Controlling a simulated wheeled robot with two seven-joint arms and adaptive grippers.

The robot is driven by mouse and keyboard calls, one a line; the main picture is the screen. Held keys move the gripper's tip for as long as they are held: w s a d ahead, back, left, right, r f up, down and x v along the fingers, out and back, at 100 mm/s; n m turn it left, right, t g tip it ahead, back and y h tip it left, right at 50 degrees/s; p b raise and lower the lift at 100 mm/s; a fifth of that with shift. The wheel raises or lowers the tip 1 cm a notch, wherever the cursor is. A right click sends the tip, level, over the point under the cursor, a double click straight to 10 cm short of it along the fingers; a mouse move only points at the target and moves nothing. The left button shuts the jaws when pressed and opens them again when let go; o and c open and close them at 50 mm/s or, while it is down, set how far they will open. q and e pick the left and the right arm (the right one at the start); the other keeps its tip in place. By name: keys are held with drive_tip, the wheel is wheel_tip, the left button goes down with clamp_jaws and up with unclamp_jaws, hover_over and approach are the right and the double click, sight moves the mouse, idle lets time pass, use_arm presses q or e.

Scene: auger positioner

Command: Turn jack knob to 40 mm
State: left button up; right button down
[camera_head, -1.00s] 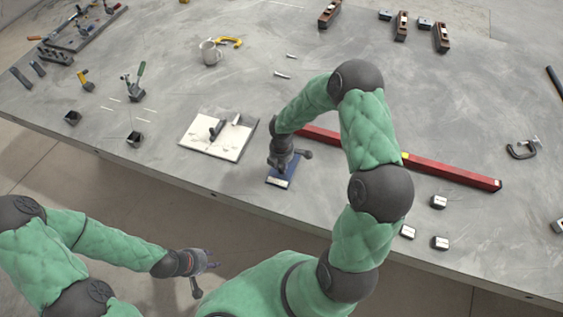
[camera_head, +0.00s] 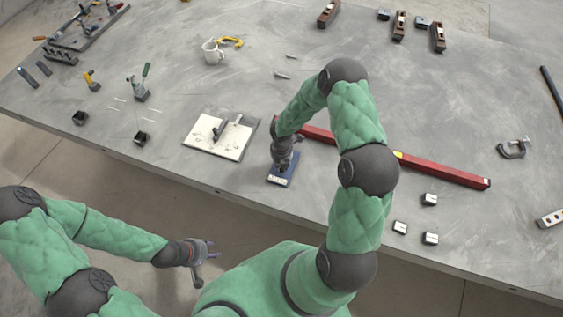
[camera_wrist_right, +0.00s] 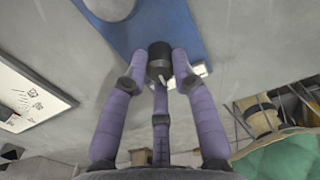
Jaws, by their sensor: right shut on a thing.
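The jack stands on a blue base plate (camera_head: 284,170) near the table's front edge. In the right wrist view, the blue plate (camera_wrist_right: 120,25) lies beyond my fingers, and a dark round knob (camera_wrist_right: 159,62) shows between the fingertips. My right gripper (camera_head: 282,160) is over the plate, reaching down from above; in the wrist view its purple fingers (camera_wrist_right: 160,75) are shut around the knob. A small light mark shows on the knob, but I cannot read any scale. My left gripper (camera_head: 210,248) hangs in front of the table, empty, its fingers apart.
A white board (camera_head: 220,138) with a dark handle-like part lies left of the jack. A long red bar (camera_head: 440,169) lies behind and to the right. Small metal blocks (camera_head: 430,199) sit at the right front.

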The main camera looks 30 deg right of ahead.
drive_tip(key=shift+n, duration=0.6)
drive_tip(key=shift+p, duration=0.3)
drive_tip(key=c, duration=1)
unclamp_jaws()
wheel_tip(320, 180, up, 12)
